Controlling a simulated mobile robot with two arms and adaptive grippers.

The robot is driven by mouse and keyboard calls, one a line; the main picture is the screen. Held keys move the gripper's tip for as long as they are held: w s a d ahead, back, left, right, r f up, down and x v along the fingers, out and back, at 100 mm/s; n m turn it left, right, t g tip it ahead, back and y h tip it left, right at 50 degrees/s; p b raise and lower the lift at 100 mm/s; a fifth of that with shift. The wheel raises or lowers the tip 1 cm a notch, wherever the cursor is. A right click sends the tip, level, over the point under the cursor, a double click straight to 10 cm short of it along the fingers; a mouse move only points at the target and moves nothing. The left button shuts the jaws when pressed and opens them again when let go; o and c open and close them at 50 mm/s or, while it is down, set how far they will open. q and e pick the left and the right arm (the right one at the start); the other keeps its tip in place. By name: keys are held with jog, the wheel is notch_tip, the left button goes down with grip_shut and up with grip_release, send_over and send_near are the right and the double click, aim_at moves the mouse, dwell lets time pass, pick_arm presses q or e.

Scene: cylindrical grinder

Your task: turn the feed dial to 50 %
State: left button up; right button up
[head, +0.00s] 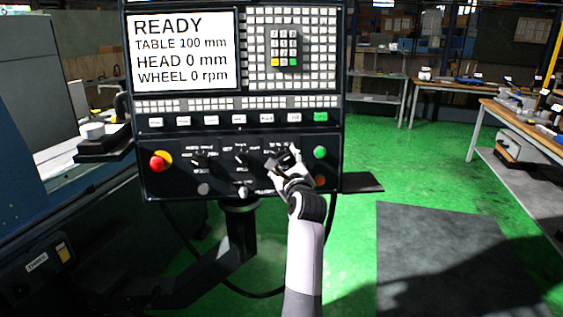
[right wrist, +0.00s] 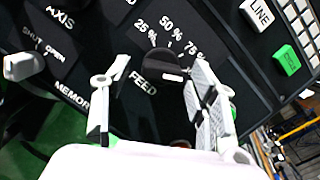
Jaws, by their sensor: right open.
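The feed dial (right wrist: 167,62) is a black knob on the dark control panel, with FEED printed below it and 25 %, 50 % and 75 % marked around its top. I cannot tell for sure which mark it points at. My right gripper (right wrist: 160,72) is open, with one finger on each side of the dial; I cannot see whether either finger touches it. In the head view my right gripper (head: 284,161) is at the lower right of the panel and partly hides the dial. My left gripper is not in view.
The panel screen (head: 182,48) reads READY, TABLE 100 mm, HEAD 0 mm, WHEEL 0 rpm. A red stop button (head: 157,163) sits at the left and a green button (head: 320,153) just right of my gripper. Another knob (right wrist: 24,66) is left of the dial. Green floor lies to the right.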

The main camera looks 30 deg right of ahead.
jog(key=shift+s+a+r, duration=0.1)
jog(key=shift+s+r, duration=0.05)
jog(key=shift+s, duration=0.05)
jog(key=shift+c, duration=0.3)
jog(key=shift+w, duration=0.1)
jog(key=c, duration=1.1)
jog(key=n+p, duration=0.1)
jog(key=n+y+p, duration=0.1)
jog(key=n+p, duration=0.1)
jog(key=shift+r, duration=0.25)
jog(key=n+p, duration=0.3)
jog(key=n, duration=0.1)
jog(key=n+y+p, duration=0.1)
jog(key=n+p, duration=0.3)
jog(key=shift+d+r+g, duration=0.2)
jog(key=shift+g, duration=0.2)
jog(key=n+p, duration=0.2)
jog(key=shift+n+g+y+p, duration=0.3)
jog(key=shift+y, duration=0.1)
jog(key=shift+f+n+g+p, duration=0.15)
jog(key=shift+n+g+p, duration=0.15)
jog(key=shift+n+p, duration=1)
jog(key=shift+n, duration=0.3)
